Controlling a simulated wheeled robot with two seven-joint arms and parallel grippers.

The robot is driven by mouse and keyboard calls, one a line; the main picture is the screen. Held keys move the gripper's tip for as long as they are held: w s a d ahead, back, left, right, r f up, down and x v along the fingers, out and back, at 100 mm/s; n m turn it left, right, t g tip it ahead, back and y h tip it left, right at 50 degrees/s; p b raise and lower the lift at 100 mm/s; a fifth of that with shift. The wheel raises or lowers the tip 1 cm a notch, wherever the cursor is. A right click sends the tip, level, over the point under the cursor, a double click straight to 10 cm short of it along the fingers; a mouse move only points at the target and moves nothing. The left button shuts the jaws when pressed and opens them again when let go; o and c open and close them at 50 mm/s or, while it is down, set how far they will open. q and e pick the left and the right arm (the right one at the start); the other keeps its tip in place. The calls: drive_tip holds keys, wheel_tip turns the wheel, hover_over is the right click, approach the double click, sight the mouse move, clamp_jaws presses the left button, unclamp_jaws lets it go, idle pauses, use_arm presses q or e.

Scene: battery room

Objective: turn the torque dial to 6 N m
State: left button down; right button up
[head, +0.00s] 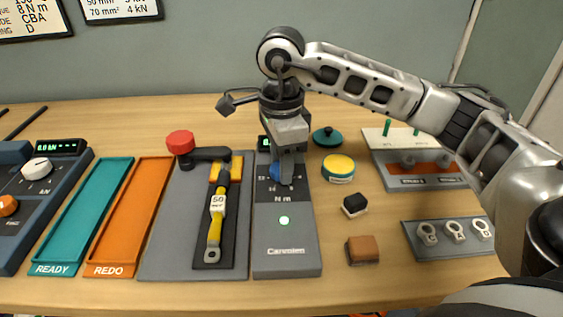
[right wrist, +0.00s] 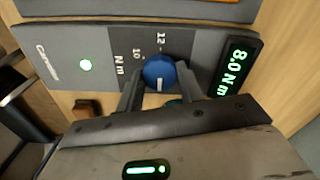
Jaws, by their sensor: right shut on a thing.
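The torque tester (head: 285,255) is a dark grey unit in the middle of the bench. Its blue torque dial (head: 275,172) is mostly hidden by my gripper in the head view. In the right wrist view the dial (right wrist: 160,70) shows a white pointer line, with 10 and 12 printed beside it. The tester's green display (right wrist: 236,66) reads 8.0 N m. My right gripper (head: 286,182) comes down from above, with its fingers on either side of the dial, shut on it. My left gripper is not in view.
Left of the tester lie a grey board (head: 160,245) with a yellow cable, an orange REDO tray (head: 105,265) and a teal READY tray (head: 52,262). Right of it are a yellow-topped tin (head: 339,168), a black block (head: 355,205), a brown block (head: 363,249) and a lug rack (head: 450,240).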

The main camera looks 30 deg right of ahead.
drive_tip(key=shift+r, duration=0.1)
drive_tip(key=o, duration=1)
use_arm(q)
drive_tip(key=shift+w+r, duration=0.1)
use_arm(e)
drive_tip(key=shift+r, duration=0.5)
use_arm(q)
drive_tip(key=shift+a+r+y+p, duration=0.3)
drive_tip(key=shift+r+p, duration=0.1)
drive_tip(key=shift+p, duration=1.2)
use_arm(e)
wheel_tip(320, 180, up, 15)
drive_tip(key=shift+f, duration=0.1)
